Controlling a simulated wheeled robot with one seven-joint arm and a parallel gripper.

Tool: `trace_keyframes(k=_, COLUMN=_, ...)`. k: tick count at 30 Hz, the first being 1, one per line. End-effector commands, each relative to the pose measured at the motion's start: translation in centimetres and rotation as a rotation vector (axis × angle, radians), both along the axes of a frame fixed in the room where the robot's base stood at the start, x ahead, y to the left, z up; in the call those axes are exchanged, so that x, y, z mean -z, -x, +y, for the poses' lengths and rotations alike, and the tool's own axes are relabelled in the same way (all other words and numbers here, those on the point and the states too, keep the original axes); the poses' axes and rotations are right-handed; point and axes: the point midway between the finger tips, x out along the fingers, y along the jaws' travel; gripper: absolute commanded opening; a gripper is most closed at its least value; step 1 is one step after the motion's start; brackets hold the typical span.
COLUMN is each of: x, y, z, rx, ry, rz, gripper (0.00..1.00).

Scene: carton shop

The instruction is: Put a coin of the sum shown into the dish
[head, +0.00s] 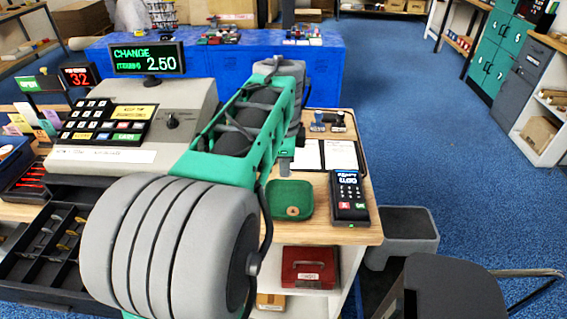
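The register display (147,59) reads CHANGE 2.50 in green, with a smaller word in brackets under CHANGE. The green dish (290,191) sits on the wooden counter, right of my arm. A small brownish round mark or coin lies near its front edge; I cannot tell which. The open cash drawer (30,289) is at the lower left, with dark compartments holding small silvery and brassy pieces, too small to read. My arm covers the drawer's right part. My gripper's fingers cannot be made out; my own arm links hide that area.
A card terminal (349,197) stands right of the dish, with papers (324,155) and stamps (328,121) behind. The cash register (150,122) is behind my arm. A dark chair-like object (445,289) is at the lower right. Blue floor (400,110) is open on the right.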

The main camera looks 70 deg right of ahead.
Motion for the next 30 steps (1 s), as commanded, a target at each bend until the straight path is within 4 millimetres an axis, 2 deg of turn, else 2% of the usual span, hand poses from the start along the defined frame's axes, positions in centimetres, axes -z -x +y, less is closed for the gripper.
trace_keyframes(k=2, x=1.0, y=0.0, z=0.0, rx=0.0, ry=0.0, rz=0.0, gripper=0.0)
trace_keyframes(k=10, x=1.0, y=0.1, z=0.0, rx=0.002, ry=0.001, rz=0.0, gripper=0.0)
trace_keyframes(k=19, x=1.0, y=0.1, z=0.0, rx=0.001, ry=0.001, rz=0.0, gripper=0.26)
trace_keyframes(k=26, x=1.0, y=0.1, z=0.0, rx=0.001, ry=0.001, rz=0.0, gripper=0.27)
trace_keyframes(k=30, x=-0.2, y=0.1, z=0.1, rx=0.001, ry=0.005, rz=0.0, gripper=0.27)
